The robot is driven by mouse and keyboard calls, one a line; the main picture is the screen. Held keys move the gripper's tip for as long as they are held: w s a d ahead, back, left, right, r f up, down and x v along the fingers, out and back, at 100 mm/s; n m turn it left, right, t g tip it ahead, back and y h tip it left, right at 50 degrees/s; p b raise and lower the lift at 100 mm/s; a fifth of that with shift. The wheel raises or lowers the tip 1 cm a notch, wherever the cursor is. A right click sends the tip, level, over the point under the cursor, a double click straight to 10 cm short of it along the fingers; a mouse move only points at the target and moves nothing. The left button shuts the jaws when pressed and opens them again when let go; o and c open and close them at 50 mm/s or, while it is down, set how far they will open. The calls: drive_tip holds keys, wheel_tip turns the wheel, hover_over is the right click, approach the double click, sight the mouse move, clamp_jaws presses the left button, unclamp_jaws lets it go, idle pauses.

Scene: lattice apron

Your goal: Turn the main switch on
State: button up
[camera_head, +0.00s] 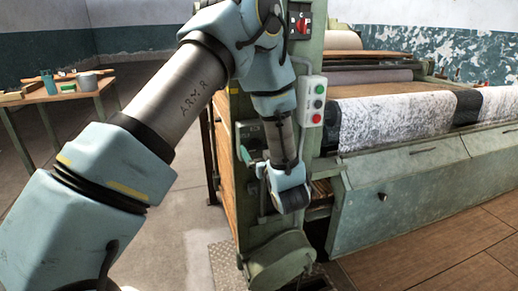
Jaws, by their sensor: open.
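A red-handled switch (302,25) is on a dark box near the top of the green machine post, partly beside my elbow. I take it for the main switch; its setting is too small to read. My arm bends over at the top and hangs down in front of the post. My gripper (262,171) is at its lower end, well below the red-handled switch and apart from it. Only a small part of the gripper shows beside my wrist; its fingertips are mostly hidden. A small box (246,134) with a green part is on the post just above it.
A grey button box (312,101) with green and red buttons hangs right of my forearm. The machine's long green front (408,189) and a patterned roll (392,120) extend right. A rounded green housing (281,262) is below. A wooden table (57,93) stands left; floor between is clear.

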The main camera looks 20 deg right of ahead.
drive_tip(key=c, duration=1.1)
drive_tip(key=shift+m, duration=0.4)
drive_tip(key=m+p, duration=0.1)
drive_tip(key=m, duration=0.2)
drive_tip(key=shift+s+d+m, duration=0.1)
drive_tip(key=shift+m, duration=0.3)
drive_tip(key=m+p, duration=0.2)
drive_tip(key=m, duration=0.2)
drive_tip(key=shift+d+m, duration=0.1)
drive_tip(key=shift+m, duration=0.2)
drive_tip(key=m+p, duration=0.1)
drive_tip(key=m, duration=0.3)
drive_tip(key=shift+f+p, duration=0.1)
drive_tip(key=shift+p, duration=0.3)
drive_tip(key=m, duration=0.2)
drive_tip(key=m+p, duration=0.1)
drive_tip(key=m, duration=0.1)
drive_tip(key=shift+f+m, duration=0.2)
drive_tip(key=shift+m, duration=0.1)
drive_tip(key=shift+p, duration=0.3)
